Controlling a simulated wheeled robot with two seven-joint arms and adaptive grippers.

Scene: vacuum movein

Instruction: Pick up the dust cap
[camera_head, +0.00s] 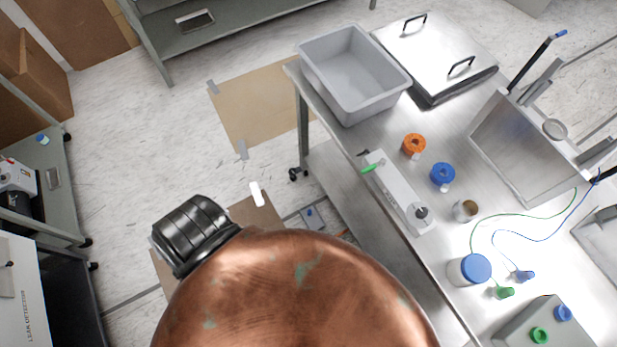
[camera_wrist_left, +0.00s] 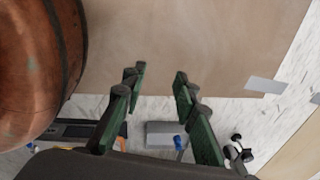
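I cannot tell for sure which thing is the dust cap. On the steel table (camera_head: 447,131) lie an orange round piece (camera_head: 413,143) and a blue round piece (camera_head: 442,173), each with a small tab. A white jar with a blue lid (camera_head: 475,268) stands nearer, and a green cap (camera_head: 540,335) and a blue cap (camera_head: 564,313) sit on a grey box. My left gripper (camera_wrist_left: 157,82) shows in the left wrist view, its green-padded fingers apart with nothing between them, over brown board and floor. It is not visible in the head view. My right gripper is in neither view.
The table also holds a grey bin (camera_head: 352,75), a lidded steel tray (camera_head: 435,55), a long grey block (camera_head: 397,192), a tilted steel panel (camera_head: 525,150) and loose green and blue cables. A small white piece (camera_head: 257,193) lies below. A copper rounded body blocks the lower middle.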

